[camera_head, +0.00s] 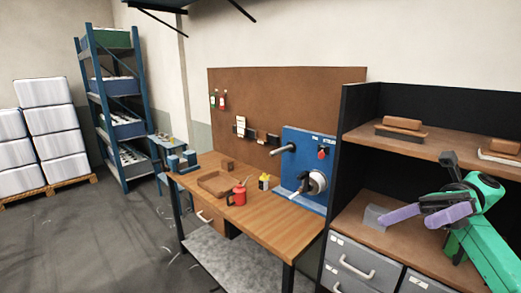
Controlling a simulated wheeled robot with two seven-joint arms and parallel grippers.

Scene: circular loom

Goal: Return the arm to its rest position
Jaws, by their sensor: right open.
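My right arm comes in from the right edge, green with a dark wrist. Its right gripper (404,219) has two purple fingers that stand apart, and nothing shows held between them. The gripper is over or in front of the lower wooden shelf of the black cabinet (352,138); its exact height above the board cannot be told. A small grey piece (374,217) shows by the left fingertip; I cannot tell whether they touch. My left gripper is not in view.
A wooden workbench (262,222) holds a tray (214,183), a red oil can (239,195) and a blue machine panel (309,150). Brushes (402,124) lie on the cabinet's upper shelf, above the gripper. Grey drawers (350,262) are below.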

